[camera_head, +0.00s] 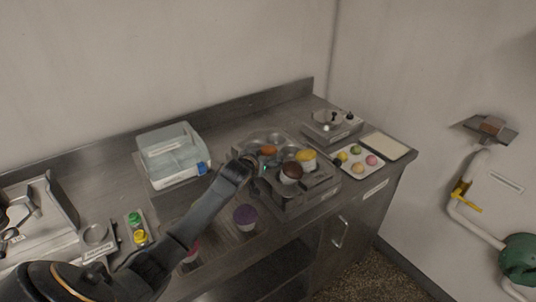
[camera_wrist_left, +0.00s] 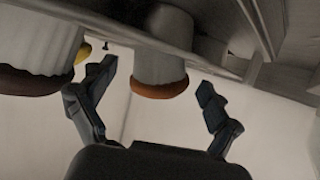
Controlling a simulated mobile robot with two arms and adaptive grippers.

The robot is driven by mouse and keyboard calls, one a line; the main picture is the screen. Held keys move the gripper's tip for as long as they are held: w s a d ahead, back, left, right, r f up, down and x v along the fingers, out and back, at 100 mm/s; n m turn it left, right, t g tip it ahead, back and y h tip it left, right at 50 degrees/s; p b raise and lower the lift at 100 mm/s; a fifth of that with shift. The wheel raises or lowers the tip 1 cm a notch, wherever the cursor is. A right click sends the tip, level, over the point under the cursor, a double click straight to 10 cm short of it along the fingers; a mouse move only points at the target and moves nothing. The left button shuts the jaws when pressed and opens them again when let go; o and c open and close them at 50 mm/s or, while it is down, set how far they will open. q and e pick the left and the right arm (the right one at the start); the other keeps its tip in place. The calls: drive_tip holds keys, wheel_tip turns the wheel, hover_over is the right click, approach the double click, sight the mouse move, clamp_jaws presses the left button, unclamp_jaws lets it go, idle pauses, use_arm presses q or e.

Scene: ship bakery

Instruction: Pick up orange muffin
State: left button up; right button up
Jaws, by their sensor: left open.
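The orange muffin (camera_head: 268,151) stands in the metal muffin tin on the counter, just beyond my left gripper (camera_head: 260,167). In the left wrist view, which looks upside down, the muffin (camera_wrist_left: 158,88) shows its orange-brown top and pale wrapper. The left gripper (camera_wrist_left: 157,76) is open there, with one finger on each side of the muffin in the picture; gaps show, and I cannot tell how deep the muffin is between them. My right gripper is in neither view.
A brown muffin (camera_head: 291,171) and a yellow muffin (camera_head: 306,156) stand close to the right of the gripper. A purple-topped cup (camera_head: 245,214) is nearer the front edge. A tray (camera_head: 346,168) of small coloured balls and a scale (camera_head: 331,128) are further right.

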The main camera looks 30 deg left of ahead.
use_arm(q)
drive_tip(key=shift+s+r, duration=0.1)
drive_tip(key=shift+c, duration=0.2)
drive_tip(key=c, duration=0.9)
